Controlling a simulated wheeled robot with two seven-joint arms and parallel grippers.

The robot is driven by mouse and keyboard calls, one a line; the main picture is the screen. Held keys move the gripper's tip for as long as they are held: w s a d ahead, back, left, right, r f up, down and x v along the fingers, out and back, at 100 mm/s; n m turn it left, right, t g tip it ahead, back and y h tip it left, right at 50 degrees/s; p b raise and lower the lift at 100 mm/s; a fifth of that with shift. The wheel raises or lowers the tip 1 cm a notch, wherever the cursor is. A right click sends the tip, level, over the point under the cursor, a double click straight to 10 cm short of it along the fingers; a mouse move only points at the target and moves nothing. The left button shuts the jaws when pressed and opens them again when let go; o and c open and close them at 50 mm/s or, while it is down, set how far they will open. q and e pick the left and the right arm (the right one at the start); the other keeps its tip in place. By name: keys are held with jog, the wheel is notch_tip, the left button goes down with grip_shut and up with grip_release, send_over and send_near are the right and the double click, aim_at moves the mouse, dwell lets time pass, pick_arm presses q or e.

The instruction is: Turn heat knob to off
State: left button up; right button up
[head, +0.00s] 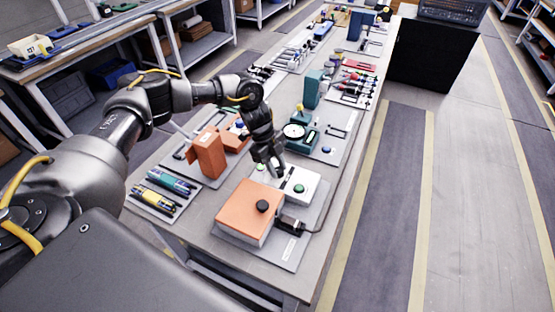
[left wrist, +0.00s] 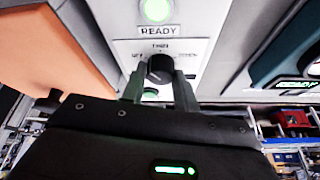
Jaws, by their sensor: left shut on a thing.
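The heat knob (left wrist: 159,68) is a black dial on a white panel (left wrist: 198,55), shown in the left wrist view below a lit green READY lamp (left wrist: 156,10). Small labels surround the dial; the left one looks like OFF, and the others are hard to read. Where the dial points is not clear. My left gripper (left wrist: 160,82) has its two fingers on either side of the dial, shut on it. In the head view my left gripper (head: 270,170) is at the white control box (head: 304,183), whose front is partly hidden by it.
An orange box (head: 245,215) with a black round cap stands just in front of the white box, with a black plug and cable at its right.

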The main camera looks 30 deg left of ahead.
pick_arm(q)
jog(key=n+t+p, duration=0.1)
jog(key=n+p, duration=0.2)
jog(key=shift+s+r, duration=0.1)
jog(key=shift+r, duration=0.05)
jog(key=shift+n+t+p, duration=0.3)
jog(key=shift+n+p, duration=0.1)
jog(key=shift+p, duration=0.05)
jog(key=o, duration=1)
jog(key=shift+f, duration=0.2)
jog(key=b+v, duration=0.2)
jog(key=v, duration=0.8)
jog(key=shift+r, duration=0.4)
